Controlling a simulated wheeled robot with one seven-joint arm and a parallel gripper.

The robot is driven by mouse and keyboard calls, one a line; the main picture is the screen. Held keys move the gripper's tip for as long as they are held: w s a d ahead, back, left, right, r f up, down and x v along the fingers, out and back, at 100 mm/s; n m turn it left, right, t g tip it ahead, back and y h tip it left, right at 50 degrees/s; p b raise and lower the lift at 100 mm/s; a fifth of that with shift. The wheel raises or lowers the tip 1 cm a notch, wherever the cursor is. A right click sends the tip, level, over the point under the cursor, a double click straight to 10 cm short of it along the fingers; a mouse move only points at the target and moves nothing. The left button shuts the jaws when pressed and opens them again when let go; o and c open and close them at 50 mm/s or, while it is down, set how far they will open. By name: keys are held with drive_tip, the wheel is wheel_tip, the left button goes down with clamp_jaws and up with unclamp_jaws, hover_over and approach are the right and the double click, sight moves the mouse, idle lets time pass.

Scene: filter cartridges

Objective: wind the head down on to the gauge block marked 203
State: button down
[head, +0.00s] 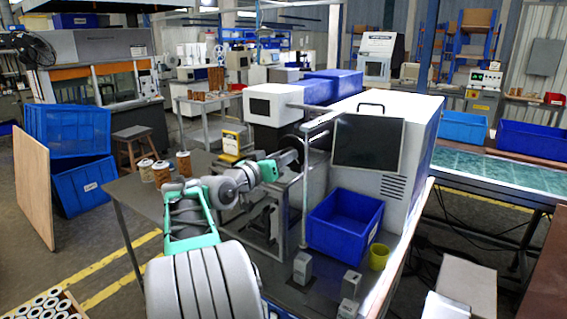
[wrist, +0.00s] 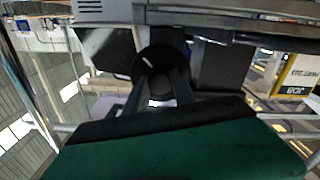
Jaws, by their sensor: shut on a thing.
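My gripper (head: 294,155) is at a dark round wheel (head: 291,141) on the side of the press-like machine under the white head box (head: 270,104). In the wrist view my two fingers (wrist: 158,92) are shut on a dark round part (wrist: 158,68) that looks like the wheel's handle or knob. Grey blocks stand on the table front: one (head: 302,267) left of the blue bin, another (head: 350,284) further right, and a third (head: 346,308) at the edge. Their markings are too small to read. My arm hides the space under the head, so I cannot tell what lies there.
Brown-and-white cartridges (head: 161,172) and a yellow box (head: 231,143) stand at the left.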

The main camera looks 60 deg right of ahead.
drive_tip(key=m+b, duration=0.1)
drive_tip(key=b, duration=0.2)
drive_tip(key=f+m+b, duration=0.1)
drive_tip(key=m+b, duration=0.1)
drive_tip(key=b, duration=0.1)
drive_tip(key=m+b, duration=0.3)
drive_tip(key=b, duration=0.2)
drive_tip(key=shift+r+m, duration=0.1)
drive_tip(key=shift+m, duration=0.2)
drive_tip(key=m+b, duration=0.3)
drive_tip(key=b, duration=0.1)
drive_tip(key=shift+r+m, duration=0.1)
drive_tip(key=shift+m, duration=0.2)
drive_tip(key=m+b, duration=0.5)
drive_tip(key=m, duration=0.1)
drive_tip(key=shift+r, duration=0.1)
drive_tip(key=m+b, duration=0.3)
drive_tip(key=m, duration=0.2)
drive_tip(key=shift+r, duration=0.2)
drive_tip(key=c, duration=1.1)
unclamp_jaws()
drive_tip(key=shift+o, duration=0.2)
